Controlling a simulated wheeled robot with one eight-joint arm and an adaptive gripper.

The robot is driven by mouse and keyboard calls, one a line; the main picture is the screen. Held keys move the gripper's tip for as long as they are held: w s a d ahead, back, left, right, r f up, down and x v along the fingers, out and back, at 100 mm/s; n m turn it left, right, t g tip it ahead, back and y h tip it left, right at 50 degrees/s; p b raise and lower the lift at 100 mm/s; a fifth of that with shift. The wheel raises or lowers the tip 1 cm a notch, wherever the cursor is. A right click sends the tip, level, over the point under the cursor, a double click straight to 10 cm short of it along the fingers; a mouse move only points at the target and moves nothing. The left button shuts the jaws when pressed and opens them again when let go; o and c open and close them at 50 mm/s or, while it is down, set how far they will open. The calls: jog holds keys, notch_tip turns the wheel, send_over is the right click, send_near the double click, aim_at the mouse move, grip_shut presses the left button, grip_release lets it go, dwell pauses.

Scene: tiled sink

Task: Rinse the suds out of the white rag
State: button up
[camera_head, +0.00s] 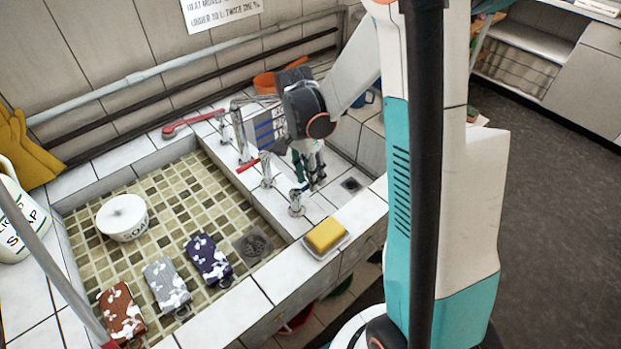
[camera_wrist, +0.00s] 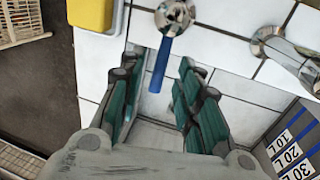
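The palest of the rags is a grey-white rag (camera_head: 166,283) with white suds on it, lying in the tiled sink (camera_head: 180,205) between a brown-red rag (camera_head: 121,312) and a dark purple rag (camera_head: 209,260), both also sudsy. My gripper (camera_head: 313,172) is over the narrow white-tiled strip right of the sink, away from the rags, by a tap with a blue lever (camera_head: 301,188). In the wrist view my gripper (camera_wrist: 156,82) has its green-padded fingers spread apart, with the blue lever (camera_wrist: 160,65) showing between them. Whether they touch it is unclear.
A soap bowl (camera_head: 122,217) stands in the sink, left of the drain (camera_head: 253,245). A red-handled tap (camera_head: 266,172) stands on the ledge. A yellow sponge (camera_head: 325,235) sits at the front. A grey container with litre marks (camera_wrist: 300,140) is close to my gripper.

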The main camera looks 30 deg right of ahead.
jog(key=shift+f, duration=0.2)
grip_shut()
jog(key=shift+s, duration=0.15)
jog(key=shift+s+d+m+y, duration=0.1)
jog(key=shift+s+m, duration=0.15)
jog(key=shift+m, duration=0.3)
jog(key=shift+s+a+m+y, duration=0.1)
jog(key=shift+s+m, duration=0.15)
jog(key=shift+m, duration=0.35)
jog(key=shift+s+d+m+y, duration=0.1)
jog(key=shift+s+m, duration=0.15)
jog(key=shift+m, duration=0.3)
grip_release()
